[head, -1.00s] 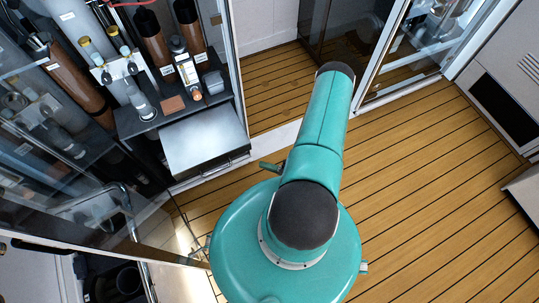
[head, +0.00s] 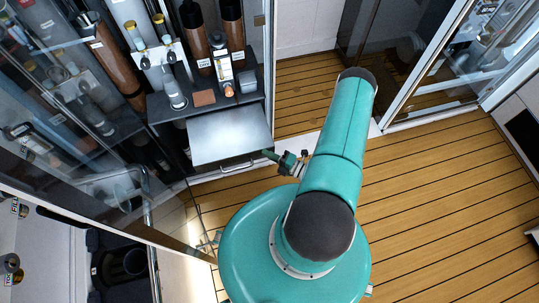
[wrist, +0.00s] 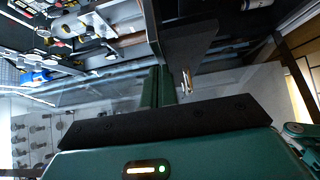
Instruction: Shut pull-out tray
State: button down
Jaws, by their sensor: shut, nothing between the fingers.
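The pull-out tray (head: 229,137) is a flat silver-grey slab that sticks out from the cabinet below the shelf of bottles. A thin bar handle (head: 238,166) runs along its front edge. My gripper (head: 270,155) is at the tray's front right corner in the head view. It is shut and empty; whether it touches the tray cannot be told. In the wrist view, the green fingers (wrist: 159,87) point up the picture, and a dark flat panel beside them hides part of the scene.
A shelf (head: 205,107) above the tray carries bottles and small items. An open glass door (head: 85,165) stands at the left. The wooden floor (head: 440,200) to the right is clear. Another glass-fronted cabinet (head: 440,65) stands at the back right.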

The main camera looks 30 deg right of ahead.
aim_at(257, 117)
jog(key=shift+w, duration=0.15)
jog(key=w+d, duration=0.2)
jog(key=w, duration=0.3)
jog(key=w+d, duration=0.1)
jog(key=w, duration=0.5)
jog(key=w+d, duration=0.2)
jog(key=w, duration=0.3)
jog(key=shift+w+d, duration=0.3)
jog(key=shift+w, duration=0.05)
jog(key=v, duration=1.4)
